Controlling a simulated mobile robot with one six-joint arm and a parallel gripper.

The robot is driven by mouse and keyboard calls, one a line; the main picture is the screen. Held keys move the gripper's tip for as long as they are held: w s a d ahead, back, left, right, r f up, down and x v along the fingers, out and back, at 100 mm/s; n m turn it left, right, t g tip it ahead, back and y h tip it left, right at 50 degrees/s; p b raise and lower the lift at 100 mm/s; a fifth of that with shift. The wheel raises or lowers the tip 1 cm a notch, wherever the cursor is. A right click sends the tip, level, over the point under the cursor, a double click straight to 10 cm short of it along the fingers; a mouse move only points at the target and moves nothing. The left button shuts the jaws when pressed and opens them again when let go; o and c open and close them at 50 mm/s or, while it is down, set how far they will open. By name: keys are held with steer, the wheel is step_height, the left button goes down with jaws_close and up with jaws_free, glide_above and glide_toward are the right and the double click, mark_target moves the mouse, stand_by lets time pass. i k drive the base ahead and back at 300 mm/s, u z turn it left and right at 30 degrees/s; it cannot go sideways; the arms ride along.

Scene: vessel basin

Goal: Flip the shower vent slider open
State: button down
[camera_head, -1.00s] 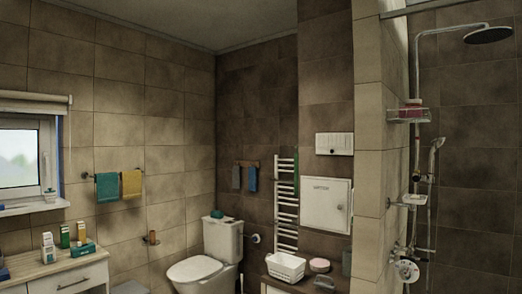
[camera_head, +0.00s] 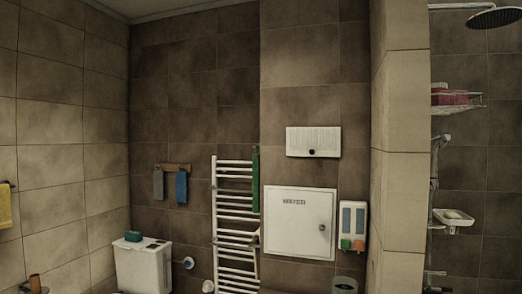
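A white louvered vent panel (camera_head: 313,138) is mounted on the dark tiled wall, right of the picture's middle. It has fine vertical slats and a small dark round knob (camera_head: 312,152) at the middle of its lower edge. Whether the slats are open or shut is too small to tell. My gripper and arm do not show in this view.
Below the vent is a closed white cabinet door (camera_head: 299,223), with a soap dispenser (camera_head: 352,225) to its right. A white towel radiator (camera_head: 236,215) stands left of it. A tiled partition (camera_head: 401,160) separates the shower area. A toilet tank (camera_head: 143,266) is at lower left.

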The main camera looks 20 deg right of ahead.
mark_target(312, 152)
steer(key=z, duration=0.65)
steer(key=i, duration=1)
steer(key=z, duration=0.7)
steer(key=k, duration=0.75)
steer(key=z, duration=0.15)
steer(key=i, duration=0.8)
steer(key=u, duration=0.1)
